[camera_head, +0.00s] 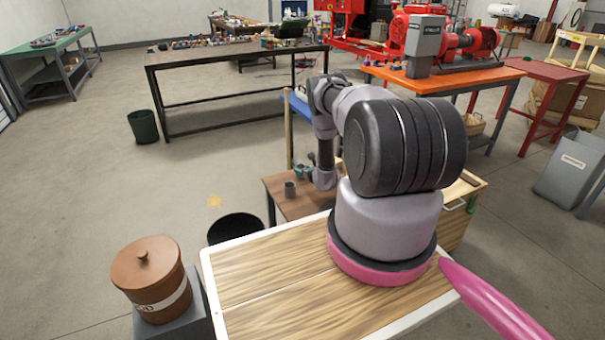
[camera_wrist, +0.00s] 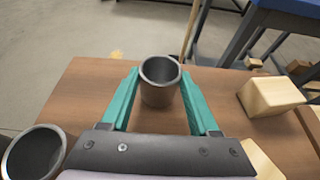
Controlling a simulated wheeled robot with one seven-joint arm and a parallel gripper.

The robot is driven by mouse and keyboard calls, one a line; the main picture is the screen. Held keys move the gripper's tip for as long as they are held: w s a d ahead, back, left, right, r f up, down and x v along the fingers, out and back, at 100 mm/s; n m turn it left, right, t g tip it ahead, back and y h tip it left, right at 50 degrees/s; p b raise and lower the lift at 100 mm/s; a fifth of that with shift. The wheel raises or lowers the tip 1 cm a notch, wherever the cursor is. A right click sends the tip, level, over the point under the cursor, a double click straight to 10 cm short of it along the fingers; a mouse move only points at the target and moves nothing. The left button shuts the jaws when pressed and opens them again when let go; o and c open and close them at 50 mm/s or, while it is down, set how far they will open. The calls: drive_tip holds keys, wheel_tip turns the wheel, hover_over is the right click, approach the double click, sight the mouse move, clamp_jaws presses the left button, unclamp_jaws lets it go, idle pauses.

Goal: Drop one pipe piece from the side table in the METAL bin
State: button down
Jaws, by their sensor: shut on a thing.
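My gripper (camera_wrist: 160,74) has teal fingers closed on both sides of a grey, hollow, upright pipe piece (camera_wrist: 160,92) above or on the brown side table (camera_wrist: 88,82). I cannot tell whether its bottom touches the top. A second grey pipe piece (camera_wrist: 35,153) stands at the lower left of the wrist view, partly cut off. In the head view one pipe piece (camera_head: 290,189) shows on the side table (camera_head: 276,184), close to my gripper (camera_head: 301,172). A grey bin (camera_head: 573,165) with a white label stands at the far right; its lettering is too small to read.
A wooden block (camera_wrist: 270,96) sits right of the held piece. A black bin (camera_head: 235,227), a lidded brown pot (camera_head: 150,279) and a green bin (camera_head: 143,126) stand at the left. The red table (camera_head: 545,72) is at the right. Open floor lies left of the side table.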

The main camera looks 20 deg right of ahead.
wheel_tip(320, 180, up, 9)
drive_tip(key=shift+f, duration=0.15)
